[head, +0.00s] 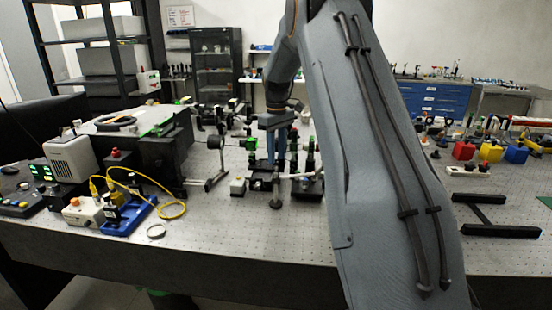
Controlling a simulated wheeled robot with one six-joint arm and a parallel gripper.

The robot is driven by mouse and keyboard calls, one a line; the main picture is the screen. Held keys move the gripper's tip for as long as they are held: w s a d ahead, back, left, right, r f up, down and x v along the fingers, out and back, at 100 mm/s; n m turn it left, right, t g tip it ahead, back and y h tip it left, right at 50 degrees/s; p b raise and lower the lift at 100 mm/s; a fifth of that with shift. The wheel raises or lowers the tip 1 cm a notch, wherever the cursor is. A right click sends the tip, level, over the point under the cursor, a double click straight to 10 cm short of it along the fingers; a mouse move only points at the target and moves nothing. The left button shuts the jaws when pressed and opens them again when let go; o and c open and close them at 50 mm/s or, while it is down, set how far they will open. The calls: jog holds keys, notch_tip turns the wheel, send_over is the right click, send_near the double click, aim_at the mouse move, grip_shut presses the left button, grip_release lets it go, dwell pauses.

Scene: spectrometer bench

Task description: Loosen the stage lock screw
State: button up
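My gripper (276,162) points down over the middle of the optical bench, at the end of my large grey arm. Its fingers show as two narrow bluish strips, small and partly merged with the parts behind. I cannot tell whether they are open or shut. Just below them is a small dark mount or stage (262,184) on the bench, with a post in front of it. I cannot make out the stage lock screw at this size, nor whether the fingers touch anything.
Several dark optic mounts stand close around the gripper, including a round one on a post (215,143) at left. A blue tray (128,216) with a yellow fibre and a white box (70,158) are further left. The perforated bench top (240,235) is clear in front.

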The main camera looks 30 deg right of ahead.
aim_at(277, 162)
jog(key=shift+r+b, duration=0.8)
jog(key=shift+r, duration=2.4)
jog(key=s+a+f+m, duration=0.1)
jog(key=s+a+f, duration=0.3)
jog(key=s, duration=0.7)
jog(key=s+a+f+m, duration=0.1)
jog(key=s+a+f, duration=0.4)
jog(key=s+a, duration=0.4)
jog(key=s+a+f+m+t, duration=0.1)
jog(key=s+a+f, duration=0.4)
jog(key=s, duration=0.8)
jog(key=shift+a+m, duration=0.6)
jog(key=shift+a, duration=0.45)
